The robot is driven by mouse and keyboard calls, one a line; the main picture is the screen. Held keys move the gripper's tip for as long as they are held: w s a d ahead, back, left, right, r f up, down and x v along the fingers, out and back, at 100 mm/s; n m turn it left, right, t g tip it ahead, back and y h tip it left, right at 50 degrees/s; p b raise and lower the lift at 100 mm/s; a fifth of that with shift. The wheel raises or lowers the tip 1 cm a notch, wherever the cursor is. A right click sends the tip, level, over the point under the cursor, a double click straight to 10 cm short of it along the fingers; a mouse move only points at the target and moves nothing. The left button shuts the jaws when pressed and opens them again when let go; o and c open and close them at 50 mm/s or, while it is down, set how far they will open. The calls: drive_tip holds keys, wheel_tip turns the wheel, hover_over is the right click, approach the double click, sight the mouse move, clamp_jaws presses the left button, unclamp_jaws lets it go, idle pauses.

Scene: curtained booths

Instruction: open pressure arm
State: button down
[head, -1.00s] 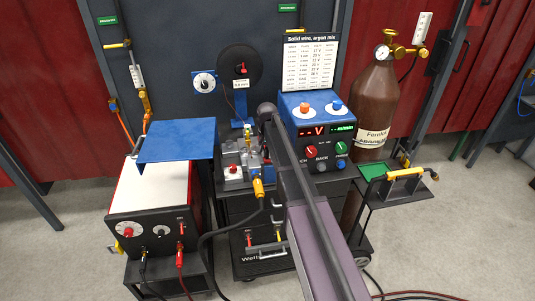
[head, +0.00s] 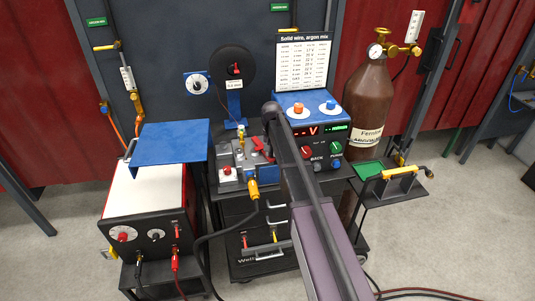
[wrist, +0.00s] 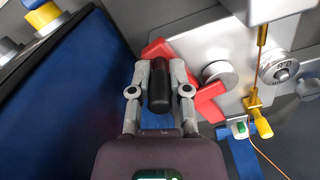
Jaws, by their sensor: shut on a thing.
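The wire feeder (head: 240,165) stands on the cart, with a red pressure arm (head: 262,149) on its right side, next to my arm. In the wrist view the red pressure arm (wrist: 208,100) lies across the feeder's grey metal plate (wrist: 225,45), beside a round metal knob. A black cylindrical handle (wrist: 159,88) lies in front of the red part. My gripper (wrist: 159,75) is shut on this handle, one finger on each side. In the head view my arm hides the gripper and handle.
The blue power unit (head: 320,135) with knobs and red display is close right of my arm. A wire spool (head: 235,70) stands behind the feeder. The brown gas cylinder (head: 372,110) is at right, a blue shelf (head: 170,143) at left. A yellow fitting (wrist: 262,120) guides the wire.

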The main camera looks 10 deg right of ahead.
drive_tip(key=shift+d, duration=0.2)
drive_tip(key=shift+a, duration=0.15)
drive_tip(key=c, duration=0.6)
unclamp_jaws()
drive_tip(key=shift+a, duration=0.1)
drive_tip(key=shift+o, duration=0.2)
